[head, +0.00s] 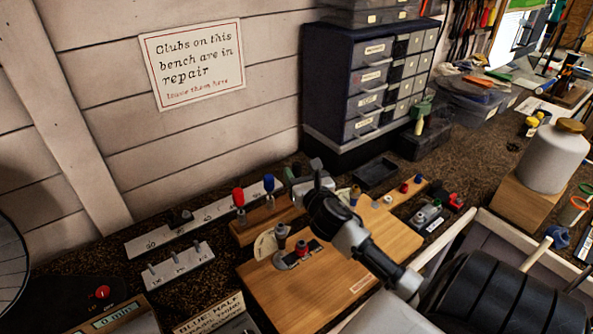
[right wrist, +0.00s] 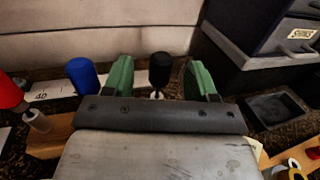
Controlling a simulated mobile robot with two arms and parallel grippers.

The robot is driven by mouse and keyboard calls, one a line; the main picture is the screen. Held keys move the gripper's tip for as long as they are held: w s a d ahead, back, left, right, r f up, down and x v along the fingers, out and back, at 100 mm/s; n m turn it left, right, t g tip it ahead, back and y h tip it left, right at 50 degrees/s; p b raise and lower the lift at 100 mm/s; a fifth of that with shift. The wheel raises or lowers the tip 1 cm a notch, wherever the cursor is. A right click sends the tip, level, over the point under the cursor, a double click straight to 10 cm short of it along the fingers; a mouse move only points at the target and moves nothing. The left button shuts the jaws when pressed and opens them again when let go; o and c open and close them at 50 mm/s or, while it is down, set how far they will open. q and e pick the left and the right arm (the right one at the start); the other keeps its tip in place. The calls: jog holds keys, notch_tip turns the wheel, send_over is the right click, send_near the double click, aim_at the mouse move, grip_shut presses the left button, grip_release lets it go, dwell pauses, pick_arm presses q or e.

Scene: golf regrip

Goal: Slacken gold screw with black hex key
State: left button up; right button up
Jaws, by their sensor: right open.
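The black hex key (right wrist: 160,68) stands upright, handle up, in the right wrist view. My right gripper (right wrist: 160,82) is open, with one green finger on each side of the black handle; a gap shows on both sides. In the head view my right gripper (head: 308,174) is at the back end of the wooden tool rack (head: 262,222), and my arm hides much of that spot. A small yellowish piece (head: 355,190) on the wooden board (head: 310,290) may be the gold screw; I cannot tell. My left gripper is not in view.
A red-handled key (head: 238,196) and a blue-handled key (head: 268,184) stand in the same rack. Dark posts (head: 281,236) rise from the board. A drawer cabinet (head: 365,85) and a black tray (head: 376,172) stand behind. A white bottle (head: 553,158) is at right.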

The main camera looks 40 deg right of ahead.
aim_at(295, 162)
jog(key=p+x, duration=0.1)
jog(key=x, duration=0.3)
jog(key=shift+w+d+p, duration=0.25)
jog(key=shift+w+p, duration=0.1)
jog(key=shift+w+d+f, duration=0.1)
jog(key=shift+w+f, duration=0.05)
jog(key=shift+w, duration=0.15)
jog(key=c, duration=1)
